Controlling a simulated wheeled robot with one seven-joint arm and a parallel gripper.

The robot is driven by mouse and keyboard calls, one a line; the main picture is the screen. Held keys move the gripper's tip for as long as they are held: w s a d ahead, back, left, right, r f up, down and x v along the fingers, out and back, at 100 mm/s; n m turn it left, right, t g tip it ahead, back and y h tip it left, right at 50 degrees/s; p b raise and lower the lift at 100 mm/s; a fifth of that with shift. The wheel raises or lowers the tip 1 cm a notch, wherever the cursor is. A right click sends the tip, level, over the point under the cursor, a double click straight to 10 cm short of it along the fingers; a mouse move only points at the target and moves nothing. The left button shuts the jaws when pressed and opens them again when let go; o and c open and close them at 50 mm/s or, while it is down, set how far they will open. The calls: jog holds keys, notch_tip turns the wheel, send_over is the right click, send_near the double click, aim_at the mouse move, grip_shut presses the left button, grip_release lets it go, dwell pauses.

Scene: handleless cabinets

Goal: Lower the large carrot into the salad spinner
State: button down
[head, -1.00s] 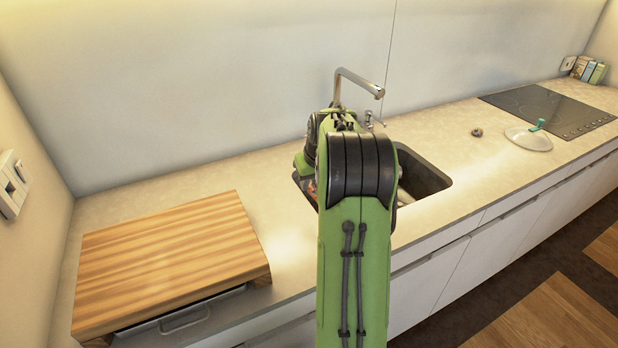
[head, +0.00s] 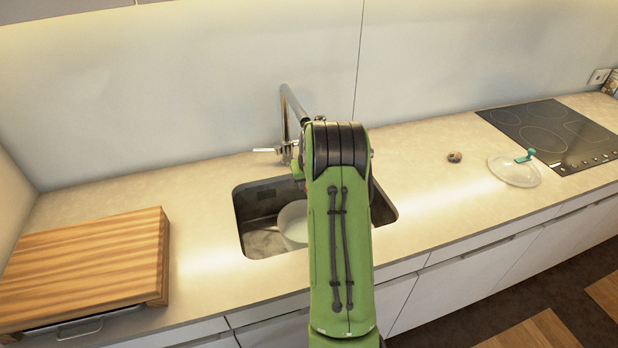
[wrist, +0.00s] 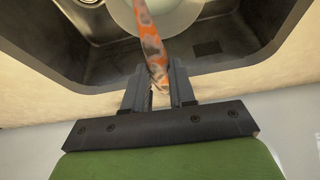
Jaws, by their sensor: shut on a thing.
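The large carrot (wrist: 150,42), orange with dark patches, is held between the fingers of my gripper (wrist: 160,90) in the wrist view. My gripper is shut on its near end, and the carrot points away over the sink. A pale round bowl, which looks like the salad spinner (head: 291,224), stands in the sink; it also shows in the wrist view (wrist: 185,18). The carrot's far part overlaps the bowl in the wrist view; I cannot tell its height above it. In the head view my arm hides the gripper, the carrot and the right part of the bowl.
The dark sink (head: 243,222) has a tall faucet (head: 287,115) behind it. A wooden cutting board (head: 85,262) lies at the left. A clear lid with a green handle (head: 514,171), a small brown object (head: 454,157) and a cooktop (head: 555,135) are at the right.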

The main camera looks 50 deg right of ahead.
notch_tip(320, 180, down, 10)
jog(key=b, duration=0.6)
jog(key=shift+a, duration=0.15)
jog(key=shift+w, duration=0.1)
jog(key=shift+w+d, duration=0.2)
jog(key=shift+w, duration=0.1)
jog(key=shift+f, duration=0.1)
jog(key=shift+f+b, duration=4.15)
jog(key=shift+f, duration=0.85)
